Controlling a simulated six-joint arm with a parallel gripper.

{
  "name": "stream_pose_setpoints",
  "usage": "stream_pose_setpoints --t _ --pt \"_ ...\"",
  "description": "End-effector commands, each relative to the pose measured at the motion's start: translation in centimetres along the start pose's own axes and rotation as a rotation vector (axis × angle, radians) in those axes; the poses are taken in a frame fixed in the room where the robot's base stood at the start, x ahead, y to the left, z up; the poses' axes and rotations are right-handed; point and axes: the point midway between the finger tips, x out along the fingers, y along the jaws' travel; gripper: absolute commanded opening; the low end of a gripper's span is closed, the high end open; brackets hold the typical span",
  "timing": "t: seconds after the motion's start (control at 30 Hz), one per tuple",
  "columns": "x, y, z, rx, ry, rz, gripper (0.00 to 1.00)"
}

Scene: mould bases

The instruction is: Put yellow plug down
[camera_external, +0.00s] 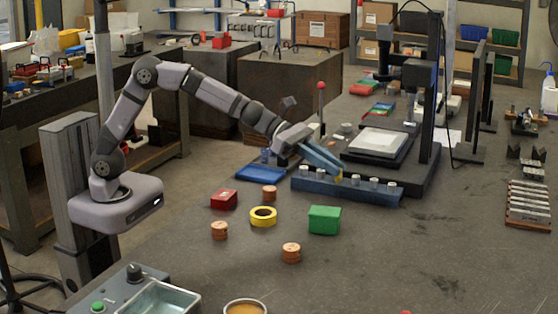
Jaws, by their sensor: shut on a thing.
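My gripper (337,172) reaches down from the left over a long blue block (320,187). Its blue fingers are shut on the yellow plug (340,178), of which only a small bit shows at the fingertips. The plug is at or just above the top of the blue block; I cannot tell whether it touches. Several silver pegs (374,183) stand along the same block, on both sides of the fingertips.
A yellow ring (263,224), a red block (224,199), a green block (325,219) and copper cylinders (291,253) stand in front. A blue tray (258,175) lies left. A black stand (425,155) rises behind. The table's right front is mostly clear.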

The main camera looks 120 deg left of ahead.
Motion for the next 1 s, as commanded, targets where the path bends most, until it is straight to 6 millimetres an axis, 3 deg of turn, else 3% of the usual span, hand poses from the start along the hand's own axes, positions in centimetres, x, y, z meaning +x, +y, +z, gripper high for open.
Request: stream_pose_setpoints --t 0.2,0.5,0.8,1.0 --pt "-0.1 2.2 -1.2 -0.038 0.002 0.092 0.0" --pt "0.0 2.6 -1.8 -0.045 0.002 0.112 0.0" --pt "1.7 2.6 -5.8 -0.046 0.004 0.11 0.0" --pt "2.3 2.6 -7.2 -0.043 0.002 0.11 0.0"
